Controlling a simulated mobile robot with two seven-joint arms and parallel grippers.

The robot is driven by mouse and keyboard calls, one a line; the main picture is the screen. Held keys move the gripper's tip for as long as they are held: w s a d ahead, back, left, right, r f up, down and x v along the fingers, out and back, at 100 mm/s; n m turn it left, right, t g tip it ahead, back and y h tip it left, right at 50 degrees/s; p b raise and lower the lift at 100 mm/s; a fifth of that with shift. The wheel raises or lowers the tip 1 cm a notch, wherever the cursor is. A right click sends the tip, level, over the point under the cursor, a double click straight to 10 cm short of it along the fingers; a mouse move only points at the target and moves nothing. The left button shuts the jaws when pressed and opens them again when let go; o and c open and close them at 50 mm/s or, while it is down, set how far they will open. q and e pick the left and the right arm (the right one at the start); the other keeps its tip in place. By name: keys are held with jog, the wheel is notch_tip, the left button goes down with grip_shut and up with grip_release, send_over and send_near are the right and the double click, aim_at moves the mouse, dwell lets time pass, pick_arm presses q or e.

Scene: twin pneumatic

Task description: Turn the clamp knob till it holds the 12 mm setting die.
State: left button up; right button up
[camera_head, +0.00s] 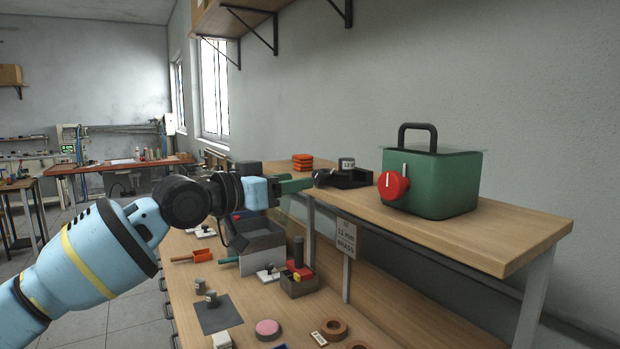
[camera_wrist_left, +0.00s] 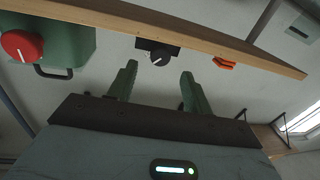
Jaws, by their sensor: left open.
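A black clamp (camera_head: 352,179) sits on the raised wooden shelf, with a dark round knob (camera_head: 322,177) on its near side. In the left wrist view the knob (camera_wrist_left: 161,59) is black with a white line. A small grey cylinder marked 12 (camera_head: 346,164), which looks like the setting die, shows at the clamp's top; I cannot tell whether it is gripped. My left gripper (camera_head: 300,185) has green fingers pointing at the knob. In the left wrist view the gripper (camera_wrist_left: 158,82) is open and empty, the knob beyond and between its fingertips. My right gripper is not in view.
A green box (camera_head: 450,185) with a red knob (camera_head: 393,186) stands right of the clamp. Orange blocks (camera_head: 302,161) are stacked to its left. A card reading 12 mm BRASS (camera_head: 346,238) hangs below the shelf edge. Bins and loose parts crowd the lower bench.

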aim_at(316, 177)
pick_arm(q)
jog(key=x, duration=0.3)
jog(key=shift+w+d, duration=0.2)
jog(key=shift+x, duration=0.75)
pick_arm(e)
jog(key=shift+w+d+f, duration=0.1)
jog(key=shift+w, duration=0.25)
pick_arm(q)
jog(key=shift+c, duration=0.4)
jog(key=c, duration=0.9)
jog(key=shift+d+f+m+b, duration=0.1)
jog(key=shift+f+m+b, duration=0.05)
jog(key=shift+m+b, duration=0.15)
jog(key=shift+f+m+b, duration=0.2)
jog(key=shift+m+b, duration=0.5)
jog(key=shift+m, duration=0.3)
jog(key=shift+r+m+h, duration=0.2)
jog(key=shift+m+h, duration=0.1)
jog(key=shift+m, duration=0.5)
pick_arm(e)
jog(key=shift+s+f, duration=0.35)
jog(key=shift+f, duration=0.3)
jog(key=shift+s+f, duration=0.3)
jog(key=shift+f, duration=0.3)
